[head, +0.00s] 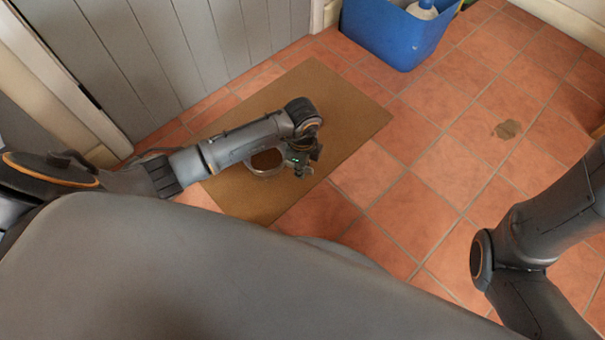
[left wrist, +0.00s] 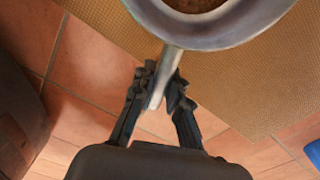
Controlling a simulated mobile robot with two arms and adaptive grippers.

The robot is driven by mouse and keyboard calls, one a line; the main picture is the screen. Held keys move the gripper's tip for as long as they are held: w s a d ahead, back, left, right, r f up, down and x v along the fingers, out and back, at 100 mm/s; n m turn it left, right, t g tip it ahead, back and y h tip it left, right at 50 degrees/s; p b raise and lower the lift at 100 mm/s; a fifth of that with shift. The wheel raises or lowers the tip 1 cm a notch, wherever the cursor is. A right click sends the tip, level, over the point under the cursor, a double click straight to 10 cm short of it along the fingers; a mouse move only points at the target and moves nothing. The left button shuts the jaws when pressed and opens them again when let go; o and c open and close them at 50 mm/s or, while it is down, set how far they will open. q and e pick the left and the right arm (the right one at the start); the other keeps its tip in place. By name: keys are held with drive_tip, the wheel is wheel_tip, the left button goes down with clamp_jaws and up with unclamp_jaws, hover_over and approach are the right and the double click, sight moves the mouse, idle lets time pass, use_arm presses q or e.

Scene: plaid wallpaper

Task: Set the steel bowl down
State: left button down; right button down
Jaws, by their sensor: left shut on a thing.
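The steel bowl (left wrist: 222,38) shows at the top of the left wrist view, with something brown inside it. A narrow grey handle-like piece runs from its rim down between my fingers. My left gripper (left wrist: 160,88) is shut on this piece. In the head view the bowl (head: 264,172) is partly hidden by my left arm, just left of my left gripper (head: 299,163). The bowl appears over the brown mat (head: 340,105); I cannot tell whether it touches the mat. My right gripper is out of view.
The mat lies on a red tiled floor (head: 440,165) beside a grey panelled wall (head: 190,40). A blue bin (head: 385,35) holding a bottle (head: 424,9) stands beyond the mat. A brown stain (head: 507,129) marks the tiles at right. The tiles between are clear.

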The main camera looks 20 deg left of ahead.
use_arm(q)
drive_tip(key=shift+w+f+b, duration=0.25)
drive_tip(key=shift+f+b, duration=0.05)
drive_tip(key=shift+f, duration=0.1)
wheel_tip(320, 180, down, 3)
drive_tip(key=shift+w+a+f+b, duration=0.1)
drive_tip(key=shift+f+b, duration=0.05)
drive_tip(key=shift+b, duration=1.05)
drive_tip(key=c, duration=1.3)
unclamp_jaws()
drive_tip(key=shift+c, duration=0.2)
